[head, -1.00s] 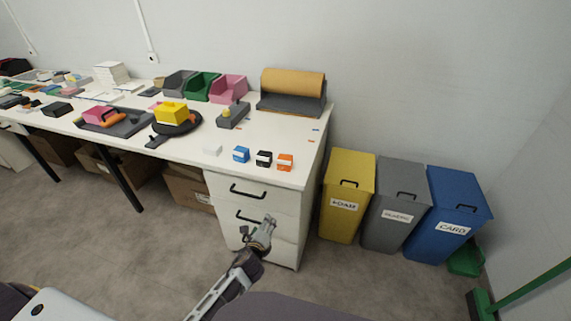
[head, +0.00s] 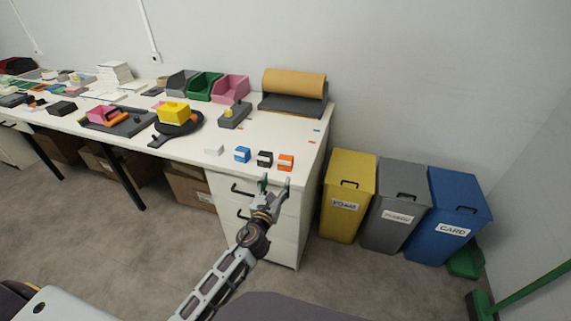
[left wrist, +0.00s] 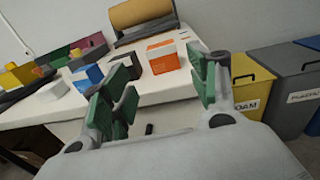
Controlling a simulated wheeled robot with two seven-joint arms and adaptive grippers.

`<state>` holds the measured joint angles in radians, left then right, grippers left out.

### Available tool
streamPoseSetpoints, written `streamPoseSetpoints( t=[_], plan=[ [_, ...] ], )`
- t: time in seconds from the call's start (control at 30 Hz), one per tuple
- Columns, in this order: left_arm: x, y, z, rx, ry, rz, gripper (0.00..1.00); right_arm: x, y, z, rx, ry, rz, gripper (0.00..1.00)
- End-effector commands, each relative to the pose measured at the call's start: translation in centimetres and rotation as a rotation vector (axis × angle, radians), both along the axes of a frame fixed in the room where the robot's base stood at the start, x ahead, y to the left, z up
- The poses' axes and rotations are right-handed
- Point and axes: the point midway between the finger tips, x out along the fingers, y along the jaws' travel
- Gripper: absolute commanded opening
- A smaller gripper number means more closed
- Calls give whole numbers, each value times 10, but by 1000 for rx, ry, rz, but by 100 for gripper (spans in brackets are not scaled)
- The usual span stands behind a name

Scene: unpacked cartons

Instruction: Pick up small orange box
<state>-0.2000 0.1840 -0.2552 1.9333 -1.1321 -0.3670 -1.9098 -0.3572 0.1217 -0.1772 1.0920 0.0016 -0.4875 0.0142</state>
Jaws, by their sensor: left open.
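The small orange box (head: 286,162), orange with a white part, sits near the front right corner of the white table (head: 255,135). In the left wrist view the orange box (left wrist: 163,57) stands between the open fingers, farther off. My left gripper (head: 273,183) is open and empty, in front of the drawers and just below the table's front edge, apart from the box. Its green-padded fingers show in the left wrist view (left wrist: 160,85). A black-and-white box (head: 265,159) stands just left of the orange one. My right gripper is not in view.
A blue box (head: 242,155) and a white box (head: 214,151) stand farther left along the edge. A paper roll (head: 295,82) lies behind. Yellow (head: 348,195), grey (head: 396,205) and blue (head: 457,215) bins stand right of the table.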

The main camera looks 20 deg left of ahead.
Motion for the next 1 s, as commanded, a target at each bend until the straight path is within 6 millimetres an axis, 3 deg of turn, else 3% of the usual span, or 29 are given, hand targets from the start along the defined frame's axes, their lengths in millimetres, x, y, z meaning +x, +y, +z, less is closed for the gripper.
streamPoseSetpoints(
  t=[0.37, 1.0],
  plan=[
    [9, 1, 0, -3, 0, 1, 60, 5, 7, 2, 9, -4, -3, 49],
    [63, 3, -1, -5, 1, 1, 60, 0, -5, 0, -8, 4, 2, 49]
  ],
)
